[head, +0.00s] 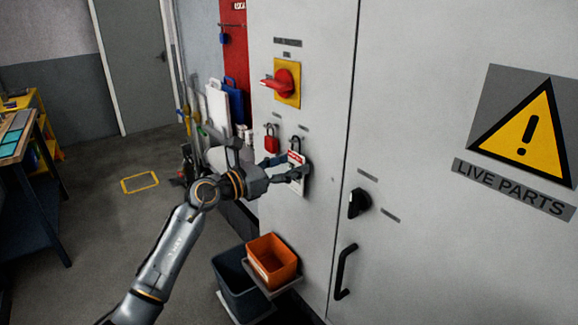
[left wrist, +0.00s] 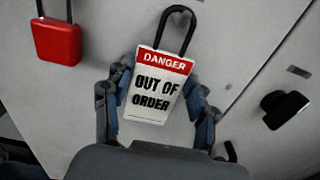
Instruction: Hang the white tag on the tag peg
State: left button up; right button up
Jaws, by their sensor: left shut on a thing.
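The white tag (head: 297,184) has a red header reading DANGER and the words OUT OF ORDER. It also shows in the left wrist view (left wrist: 150,101), face to the camera and slightly tilted. My left gripper (head: 290,172) is shut on it, with one finger at each side edge, close to the cabinet front. A dark loop (left wrist: 176,12) rises just above the tag's top edge. My right gripper is out of view.
A red padlock (head: 271,144) hangs left of the tag, below a red rotary switch (head: 283,82). A black knob (head: 359,203) and door handle (head: 345,272) stick out on the right. An orange bin (head: 271,262) stands below. The floor at left is mostly clear.

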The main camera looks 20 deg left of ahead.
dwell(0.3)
pick_arm(q)
jog(key=o, duration=1.2)
